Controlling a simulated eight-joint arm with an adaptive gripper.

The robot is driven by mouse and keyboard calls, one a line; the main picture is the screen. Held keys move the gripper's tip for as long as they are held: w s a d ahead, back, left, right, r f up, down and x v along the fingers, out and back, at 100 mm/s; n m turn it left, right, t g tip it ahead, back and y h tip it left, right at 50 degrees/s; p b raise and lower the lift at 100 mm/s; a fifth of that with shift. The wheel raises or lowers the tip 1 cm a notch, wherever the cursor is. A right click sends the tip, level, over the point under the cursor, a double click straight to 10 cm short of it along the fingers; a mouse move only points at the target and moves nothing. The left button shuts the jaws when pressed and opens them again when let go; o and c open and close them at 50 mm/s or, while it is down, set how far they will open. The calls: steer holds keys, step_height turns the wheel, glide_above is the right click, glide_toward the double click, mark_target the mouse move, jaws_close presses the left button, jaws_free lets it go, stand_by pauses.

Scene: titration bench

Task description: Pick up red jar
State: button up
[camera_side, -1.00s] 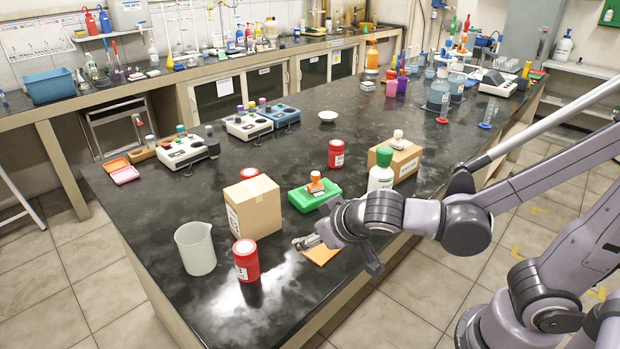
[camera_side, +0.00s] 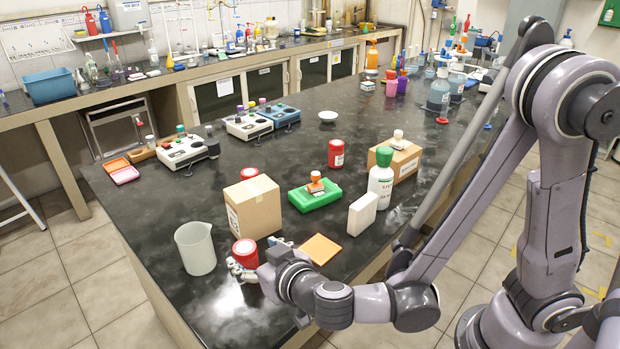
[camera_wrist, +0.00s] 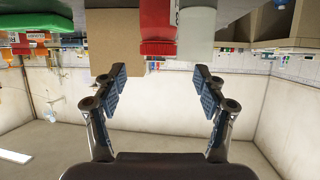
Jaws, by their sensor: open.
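The nearest red jar (camera_side: 245,251) stands upright on the black bench, its lower part hidden by my gripper (camera_side: 258,256). My gripper is open and low beside it, with one finger in front of the jar and the other to its right. In the wrist view, which is upside down, the red jar (camera_wrist: 158,27) lines up between the two open fingers of my gripper (camera_wrist: 157,75), at their tips. I cannot tell whether the fingers touch it. Another red jar (camera_side: 336,153) stands farther back, and a red lid (camera_side: 249,173) shows behind the cardboard box.
A white beaker (camera_side: 195,249) stands close left of the jar, and a cardboard box (camera_side: 253,207) close behind it. The front left bench is clear.

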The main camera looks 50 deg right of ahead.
mark_target(247, 249)
steer(key=shift+f+x, duration=0.1)
steer(key=shift+x, duration=1.45)
steer(key=shift+f+x, duration=0.15)
steer(key=shift+x, duration=1.4)
steer(key=shift+s+d, duration=0.15)
steer(key=c, duration=1.5)
